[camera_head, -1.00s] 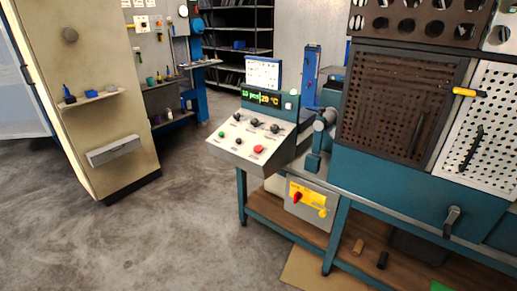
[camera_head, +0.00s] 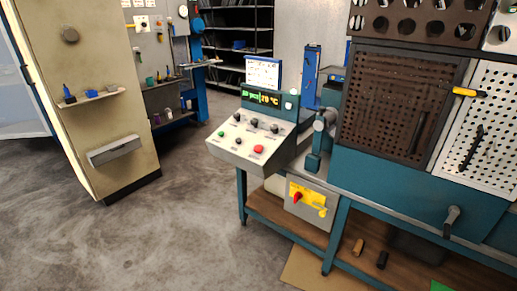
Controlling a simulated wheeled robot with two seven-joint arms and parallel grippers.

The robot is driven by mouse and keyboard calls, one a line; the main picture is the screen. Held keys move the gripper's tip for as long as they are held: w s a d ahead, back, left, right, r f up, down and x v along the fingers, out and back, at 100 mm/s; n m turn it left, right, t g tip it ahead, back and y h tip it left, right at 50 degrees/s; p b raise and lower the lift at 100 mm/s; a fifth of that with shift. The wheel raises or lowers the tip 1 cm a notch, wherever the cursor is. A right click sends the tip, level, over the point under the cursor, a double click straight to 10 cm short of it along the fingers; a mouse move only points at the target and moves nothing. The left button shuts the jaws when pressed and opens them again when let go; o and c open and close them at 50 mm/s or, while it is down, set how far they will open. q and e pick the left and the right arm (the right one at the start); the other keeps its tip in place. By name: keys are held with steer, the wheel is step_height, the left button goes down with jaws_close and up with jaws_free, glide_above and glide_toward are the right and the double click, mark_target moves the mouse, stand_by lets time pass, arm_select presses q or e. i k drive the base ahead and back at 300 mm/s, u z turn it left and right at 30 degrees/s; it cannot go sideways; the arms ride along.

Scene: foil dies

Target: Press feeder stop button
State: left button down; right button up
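A control box (camera_head: 240,152) with a sloped pale panel stands at the left end of the teal machine bench. A red button (camera_head: 258,149) is at its lower right and a green button (camera_head: 221,134) at its left edge. Several black knobs sit between and above them. Which button is the feeder stop cannot be read. A green-lit display (camera_head: 262,98) above the panel reads "20 °C" on its right side. Neither of my grippers is in view.
A yellow switch plate with a red rotary handle (camera_head: 297,197) is below the control box. The perforated machine doors (camera_head: 395,105) fill the right. A beige cabinet (camera_head: 95,110) stands at the left. The grey floor (camera_head: 170,235) in front is clear.

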mark_target(257, 149)
steer(key=z, duration=0.45)
steer(key=i, duration=0.55)
steer(key=z, duration=0.55)
steer(key=i, duration=0.85)
steer(key=u, duration=0.3)
